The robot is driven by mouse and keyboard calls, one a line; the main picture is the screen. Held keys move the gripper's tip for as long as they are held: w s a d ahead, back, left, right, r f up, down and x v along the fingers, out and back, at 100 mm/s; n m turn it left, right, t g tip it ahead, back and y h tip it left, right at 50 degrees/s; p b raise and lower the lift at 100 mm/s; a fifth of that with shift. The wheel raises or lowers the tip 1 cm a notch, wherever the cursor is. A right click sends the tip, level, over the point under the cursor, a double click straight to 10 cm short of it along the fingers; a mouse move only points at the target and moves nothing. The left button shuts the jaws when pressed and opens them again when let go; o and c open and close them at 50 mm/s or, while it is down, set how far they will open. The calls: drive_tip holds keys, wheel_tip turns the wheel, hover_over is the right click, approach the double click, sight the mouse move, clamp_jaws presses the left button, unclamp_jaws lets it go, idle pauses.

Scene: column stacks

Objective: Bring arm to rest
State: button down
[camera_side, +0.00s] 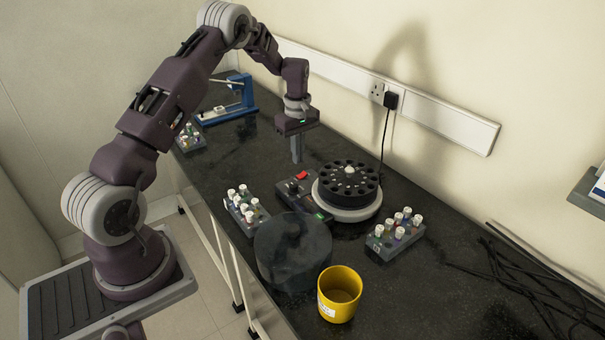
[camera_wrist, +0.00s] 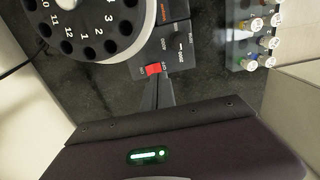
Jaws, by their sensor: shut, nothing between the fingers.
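My gripper (camera_side: 296,158) points down over the black bench (camera_side: 440,280), behind the control box of the black carousel. Its fingers are together with nothing between them. The fingertips also show in the wrist view (camera_wrist: 157,80), beside the box's red switch (camera_wrist: 153,69). The side view shows the same switch (camera_side: 301,175) just in front of the fingers. I cannot tell whether the fingertips touch the box or the bench.
The round carousel (camera_side: 348,184) stands right of my gripper. Racks of white-capped vials stand left (camera_side: 243,208) and right (camera_side: 395,235). A dark see-through lid (camera_side: 293,250) and yellow cup (camera_side: 340,293) are in front. A blue stand (camera_side: 240,95) is behind; cables (camera_side: 530,285) lie right.

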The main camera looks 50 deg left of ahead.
drive_tip(key=shift+r, duration=0.1)
drive_tip(key=s+d+r+m+t, duration=0.1)
drive_tip(key=s+d+r+m, duration=0.3)
drive_tip(key=d+r, duration=0.45)
drive_tip(key=s+d+r+m+t, duration=0.1)
drive_tip(key=s+d+r+m, duration=0.3)
drive_tip(key=r, duration=0.8)
drive_tip(key=s+d+r+m+t, duration=0.2)
drive_tip(key=s+d+r+m, duration=0.25)
drive_tip(key=s+d, duration=0.4)
drive_tip(key=s+d+m, duration=0.1)
drive_tip(key=s+m, duration=0.1)
drive_tip(key=s, duration=0.5)
drive_tip(key=s+d+f+m+t, duration=0.1)
drive_tip(key=s+d+m, duration=0.1)
drive_tip(key=s, duration=0.5)
drive_tip(key=shift+s+d+m+t, duration=0.2)
drive_tip(key=shift+s+m+t, duration=0.1)
drive_tip(key=shift+m, duration=0.45)
